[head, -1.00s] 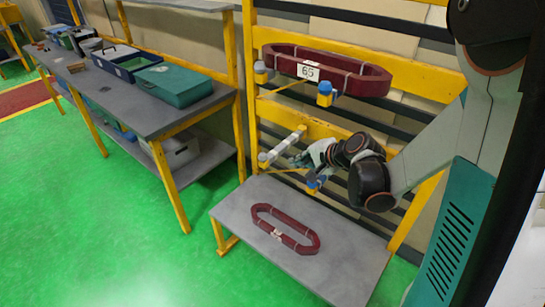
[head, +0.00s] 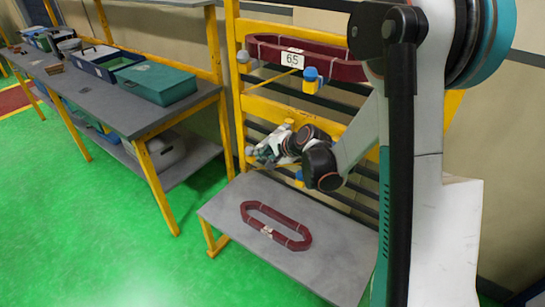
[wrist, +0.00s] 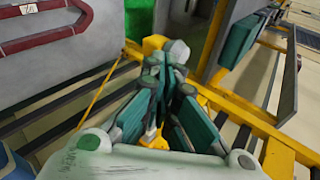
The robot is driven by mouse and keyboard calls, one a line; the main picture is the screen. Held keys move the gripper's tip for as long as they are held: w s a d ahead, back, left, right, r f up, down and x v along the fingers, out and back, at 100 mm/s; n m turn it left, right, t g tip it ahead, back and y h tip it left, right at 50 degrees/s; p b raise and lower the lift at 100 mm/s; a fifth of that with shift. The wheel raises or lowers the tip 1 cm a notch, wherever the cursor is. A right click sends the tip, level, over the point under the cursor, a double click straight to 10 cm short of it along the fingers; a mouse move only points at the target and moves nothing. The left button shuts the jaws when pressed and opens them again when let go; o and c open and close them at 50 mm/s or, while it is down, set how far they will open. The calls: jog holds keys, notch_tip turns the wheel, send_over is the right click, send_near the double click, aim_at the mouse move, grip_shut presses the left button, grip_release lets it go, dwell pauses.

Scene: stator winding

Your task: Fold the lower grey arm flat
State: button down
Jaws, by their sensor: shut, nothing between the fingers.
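The lower grey arm is mostly hidden behind my gripper and wrist in the head view. A small grey-and-yellow end piece (head: 250,152) shows beside the fingers near the left yellow post. In the wrist view a pale grey rounded end (wrist: 178,50) with a yellow part lies just beyond my fingertips. I cannot tell whether they touch or how far the arm is folded. My gripper (head: 263,154) is shut and empty; its closed fingers (wrist: 168,82) fill the middle of the wrist view. Another lower support with a yellow-and-blue end (head: 299,177) shows below my wrist.
A dark red coil marked 65 (head: 320,56) rests on the upper supports. A second red coil (head: 275,226) lies on the grey shelf (head: 225,205) below. The yellow rack (head: 262,108) stands behind my gripper. A workbench (head: 90,95) with a teal box (head: 157,82) stands left.

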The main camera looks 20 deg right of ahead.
jog(key=shift+w+a+f, duration=0.15)
jog(key=shift+w+a, duration=0.15)
jog(key=shift+w, duration=0.4)
